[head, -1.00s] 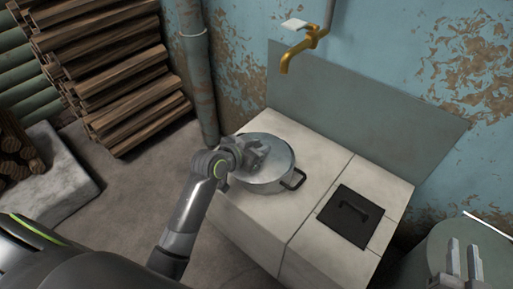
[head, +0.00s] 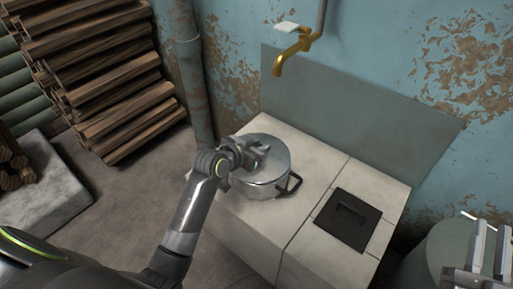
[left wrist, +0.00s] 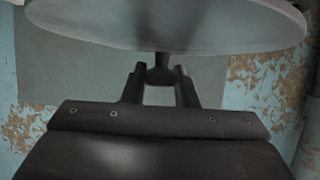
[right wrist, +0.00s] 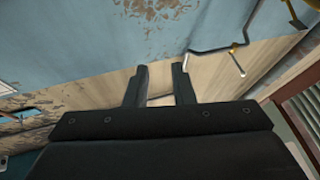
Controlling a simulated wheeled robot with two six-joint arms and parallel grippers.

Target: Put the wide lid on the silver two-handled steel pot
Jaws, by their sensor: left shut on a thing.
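The silver steel pot (head: 268,188) stands on the pale counter, with one black handle showing at its lower right. The wide lid (head: 273,152) is a grey disc at the pot's top; I cannot tell whether it rests on the rim or hovers just above. My left gripper (head: 252,155) is over the lid. In the left wrist view the lid (left wrist: 165,22) spans the top, and my left gripper (left wrist: 160,80) is shut on its dark knob (left wrist: 160,72). My right gripper (head: 490,252) is open and empty at the lower right; its parted fingers show in the right wrist view (right wrist: 160,82).
A black hatch with a handle (head: 349,219) is set in the counter (head: 312,150) right of the pot. A brass tap (head: 290,50) sticks out above the counter's back. A greenish drum (head: 445,250) stands near my right gripper. Stacked firewood (head: 100,75) is at left.

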